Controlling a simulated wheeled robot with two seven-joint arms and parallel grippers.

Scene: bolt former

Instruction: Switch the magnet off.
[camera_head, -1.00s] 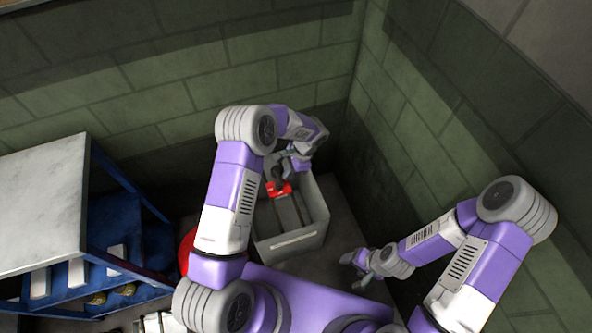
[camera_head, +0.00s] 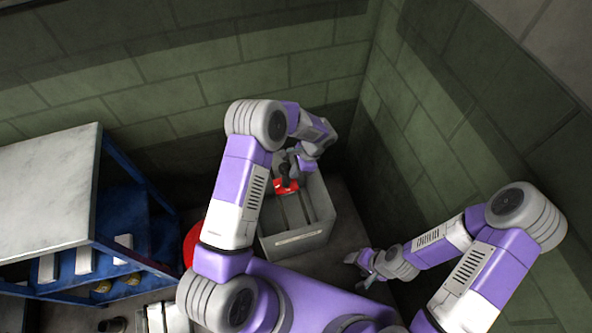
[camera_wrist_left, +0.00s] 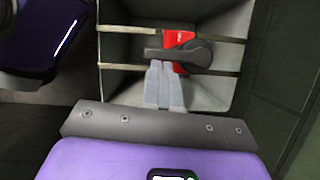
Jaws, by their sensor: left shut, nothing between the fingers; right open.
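The magnet is a red block (camera_wrist_left: 177,38) with a dark grey lever handle (camera_wrist_left: 192,55) on it. In the left wrist view the lever points left from its round hub. The red block also shows in the head view (camera_head: 285,187), partly hidden by my left gripper. It sits in a grey open box (camera_head: 297,240) across two metal bars. My left gripper (camera_wrist_left: 160,66) is shut and empty. Its fingertips are beside the lever's free end; I cannot tell whether they touch it. My right gripper (camera_head: 362,266) is open and empty, right of the box.
The box walls surround the magnet. A blue rack with a grey top (camera_head: 45,190) stands at the left. A red round object (camera_head: 192,243) is partly hidden behind my left arm. Green block walls (camera_head: 430,130) close in behind and to the right.

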